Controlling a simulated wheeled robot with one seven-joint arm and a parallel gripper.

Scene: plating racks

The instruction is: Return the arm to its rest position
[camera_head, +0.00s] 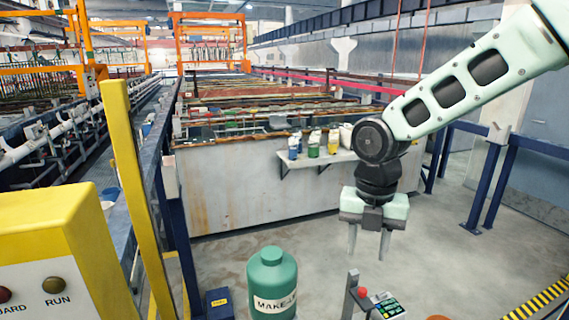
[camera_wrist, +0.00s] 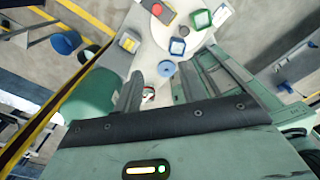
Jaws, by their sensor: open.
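My gripper (camera_head: 368,248) hangs from the pale green arm at right of centre in the head view, with its fingers pointing down. The two fingers are apart, with nothing visible between them in that view. In the wrist view the dark fingers (camera_wrist: 159,92) also stand apart. A round blue object (camera_wrist: 166,68) shows beyond them on a pale surface, and I cannot tell its distance. My arm reaches in from the upper right, bent at the dark round joint above the gripper.
A teal bottle (camera_head: 272,285) stands at bottom centre, left of the gripper. Behind is a tank wall (camera_head: 225,190) with a shelf (camera_head: 318,160) of bottles. Blue railings (camera_head: 490,180) stand right; a yellow post (camera_head: 130,180) stands left.

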